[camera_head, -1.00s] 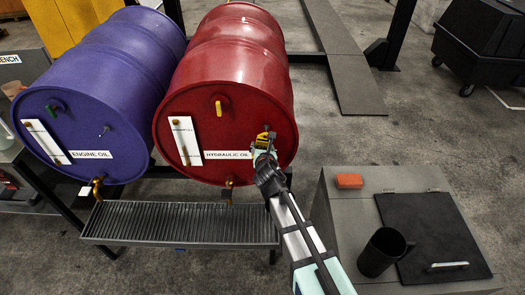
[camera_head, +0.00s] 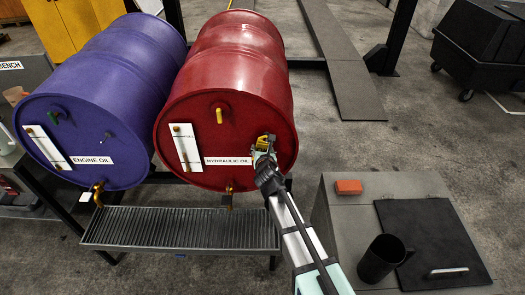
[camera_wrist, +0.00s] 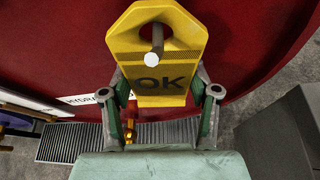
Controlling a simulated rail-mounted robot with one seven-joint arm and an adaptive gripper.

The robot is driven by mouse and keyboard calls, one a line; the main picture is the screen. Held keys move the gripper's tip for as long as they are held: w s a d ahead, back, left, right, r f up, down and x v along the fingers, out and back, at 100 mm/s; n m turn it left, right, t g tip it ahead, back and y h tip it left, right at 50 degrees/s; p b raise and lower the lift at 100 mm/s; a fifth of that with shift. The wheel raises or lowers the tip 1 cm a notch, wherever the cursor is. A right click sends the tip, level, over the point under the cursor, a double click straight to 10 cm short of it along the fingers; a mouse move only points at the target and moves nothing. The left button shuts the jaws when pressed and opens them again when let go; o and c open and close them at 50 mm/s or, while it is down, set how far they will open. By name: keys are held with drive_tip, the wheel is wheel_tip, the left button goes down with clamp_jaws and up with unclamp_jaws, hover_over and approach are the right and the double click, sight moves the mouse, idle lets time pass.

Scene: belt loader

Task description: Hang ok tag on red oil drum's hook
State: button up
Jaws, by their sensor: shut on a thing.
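The red oil drum (camera_head: 215,115), labelled HYDRAULIC OIL, lies on its side with its round end facing me. My gripper (camera_head: 263,149) is at the right part of that end. It is shut on the yellow OK tag (camera_head: 264,141). In the wrist view the tag (camera_wrist: 160,98) stands upright between the two fingers of my gripper (camera_wrist: 160,108). The drum's hook (camera_wrist: 152,58) shows as a grey peg with a pale tip. It passes through the tag's hole, with its tip in front of the tag's face.
A blue drum (camera_head: 95,100) labelled ENGINE OIL lies left of the red one. Brass taps and a grated drip tray (camera_head: 180,228) are below. A grey cabinet (camera_head: 345,230) at right bears a red block (camera_head: 348,187) and a black mug (camera_head: 384,258).

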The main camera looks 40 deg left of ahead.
drive_tip(key=o, duration=1.2)
